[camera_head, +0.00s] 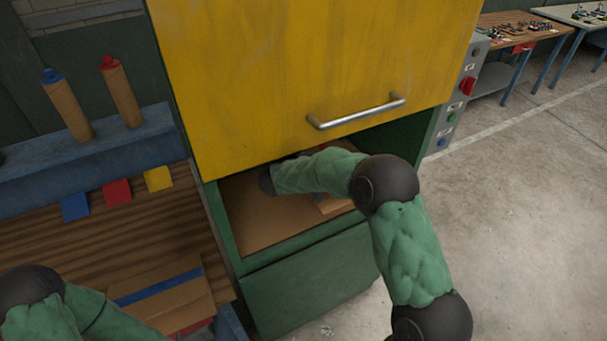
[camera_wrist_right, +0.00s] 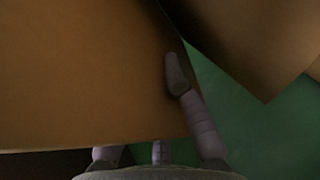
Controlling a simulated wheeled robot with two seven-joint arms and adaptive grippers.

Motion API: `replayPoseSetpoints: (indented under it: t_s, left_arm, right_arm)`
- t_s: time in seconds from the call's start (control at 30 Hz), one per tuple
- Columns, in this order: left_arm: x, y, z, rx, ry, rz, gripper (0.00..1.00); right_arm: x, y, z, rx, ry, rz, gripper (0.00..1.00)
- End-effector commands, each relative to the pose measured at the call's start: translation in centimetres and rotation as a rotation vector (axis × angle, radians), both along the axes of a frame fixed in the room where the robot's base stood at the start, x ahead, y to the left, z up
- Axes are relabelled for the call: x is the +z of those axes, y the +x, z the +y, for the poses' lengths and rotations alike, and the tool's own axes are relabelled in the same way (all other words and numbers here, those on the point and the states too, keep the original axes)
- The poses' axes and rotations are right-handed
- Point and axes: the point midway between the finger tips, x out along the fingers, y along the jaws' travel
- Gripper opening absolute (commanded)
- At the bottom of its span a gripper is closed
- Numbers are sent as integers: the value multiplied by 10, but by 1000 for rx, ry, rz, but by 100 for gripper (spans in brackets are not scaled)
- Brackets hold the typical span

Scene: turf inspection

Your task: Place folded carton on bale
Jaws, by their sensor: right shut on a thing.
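My right arm reaches into the open front of a green baler, under its raised yellow door (camera_head: 310,75). In the right wrist view my right gripper (camera_wrist_right: 175,88) is shut on a brown folded carton (camera_wrist_right: 85,70), with one finger lying over the sheet near its edge. In the head view that gripper is mostly hidden by my arm, and a piece of light brown cardboard (camera_head: 333,204) shows just below the forearm. A flat brown surface, seemingly the bale (camera_head: 250,218), covers the chamber floor. My left arm is at the lower left; its gripper is out of view.
A second brown panel (camera_wrist_right: 255,40) hangs close by in the right wrist view. A control panel (camera_head: 462,95) flanks the opening. To the left stand a wooden bench (camera_head: 100,245), a blue rack (camera_head: 90,150) with two brown tubes and a blue-striped carton (camera_head: 165,305). Right floor is clear.

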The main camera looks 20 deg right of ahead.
Motion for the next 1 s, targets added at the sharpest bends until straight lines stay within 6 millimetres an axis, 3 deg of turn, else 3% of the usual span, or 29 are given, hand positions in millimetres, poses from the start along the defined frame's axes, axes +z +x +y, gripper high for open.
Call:
replayPoseSetpoints:
  t_s: [0.47, 0.6, 1.0]
  left_arm:
    - [-35, 0, 0, 0, 0, 0, 40]
    - [-46, 0, 0, 0, 0, 0, 40]
    - [-58, 0, 0, 0, 0, -1, 40]
  right_arm:
    - [-45, 60, -68, -5, -1, -1, 0]
    - [-69, 73, -82, -3, -1, 2, 0]
    - [-95, 91, -99, 0, -1, 0, 0]
